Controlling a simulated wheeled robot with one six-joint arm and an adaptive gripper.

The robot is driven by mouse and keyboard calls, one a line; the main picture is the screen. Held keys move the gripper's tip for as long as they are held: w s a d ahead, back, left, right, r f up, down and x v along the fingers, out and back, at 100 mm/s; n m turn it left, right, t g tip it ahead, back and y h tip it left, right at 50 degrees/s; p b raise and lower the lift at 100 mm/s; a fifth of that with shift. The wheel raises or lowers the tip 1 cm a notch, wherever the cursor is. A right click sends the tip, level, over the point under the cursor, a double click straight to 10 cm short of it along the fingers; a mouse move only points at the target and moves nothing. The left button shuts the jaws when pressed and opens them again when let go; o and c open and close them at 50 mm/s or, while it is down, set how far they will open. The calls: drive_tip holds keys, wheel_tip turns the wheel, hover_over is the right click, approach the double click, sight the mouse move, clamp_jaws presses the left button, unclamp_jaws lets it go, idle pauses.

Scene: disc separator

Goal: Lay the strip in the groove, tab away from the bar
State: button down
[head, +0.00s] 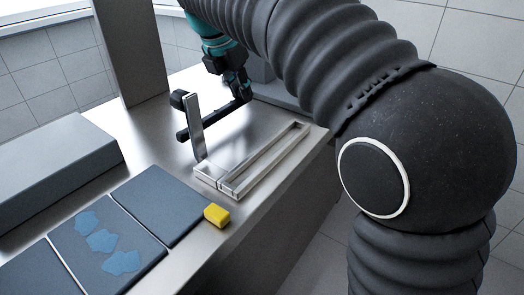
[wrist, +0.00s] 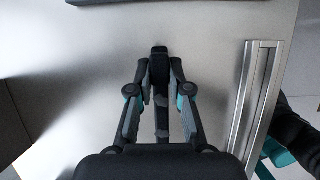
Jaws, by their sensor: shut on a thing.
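A long dark strip (head: 220,115) is held level above the steel table, roughly parallel to the groove. My gripper (head: 240,92) is shut on it. In the wrist view, the strip (wrist: 160,62) lies between my two fingers (wrist: 161,88), and its far end has a wider dark cap. I cannot tell for sure which end bears the tab. The metal fixture with the groove (head: 265,158) lies on the table, right of my gripper; it also shows in the wrist view (wrist: 255,100). A narrow metal plate (head: 194,125) stands upright by the strip's near end. I cannot tell what bears it.
A yellow block (head: 216,215) sits near the table's front edge. Dark pads (head: 160,207) lie at the near left, one with blue patches (head: 102,240). A grey box (head: 50,160) stands at the left and a metal column (head: 128,50) at the back. Bare table surrounds the strip.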

drive_tip(key=shift+r, duration=1.55)
drive_tip(key=shift+f, duration=0.1)
wheel_tip(320, 180, down, 5)
drive_tip(key=shift+b, duration=0.8)
drive_tip(key=shift+f+b, duration=0.45)
drive_tip(key=shift+b, duration=0.15)
drive_tip(key=shift+r, duration=0.1)
